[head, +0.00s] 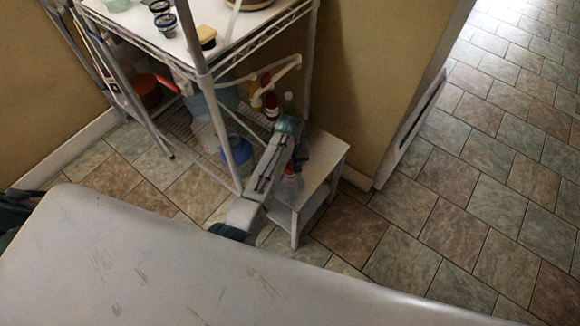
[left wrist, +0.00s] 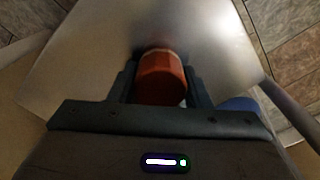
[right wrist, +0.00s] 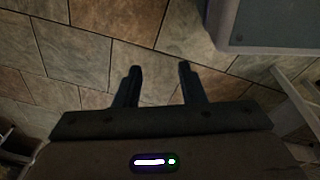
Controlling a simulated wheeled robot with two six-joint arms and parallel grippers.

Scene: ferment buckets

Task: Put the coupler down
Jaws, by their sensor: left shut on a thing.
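The coupler (left wrist: 162,78) is an orange-red, roughly cylindrical piece between the fingers of my left gripper (left wrist: 160,88). The left gripper is shut on it. In the head view my left gripper (head: 294,164) hangs over the small white side table (head: 328,152), and a bit of orange shows there. In the left wrist view the pale table top (left wrist: 85,65) lies under the coupler. I cannot tell whether the coupler touches it. My right gripper (right wrist: 160,82) is open and empty over the tiled floor.
A white wire shelf rack (head: 268,40) stands beside the table, with jars, a yellow sponge (head: 207,37) and bottles on it. A blue-topped jug (head: 236,151) sits low by the rack. A wall corner (head: 395,140) stands behind the table. Tiled floor is clear at the right.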

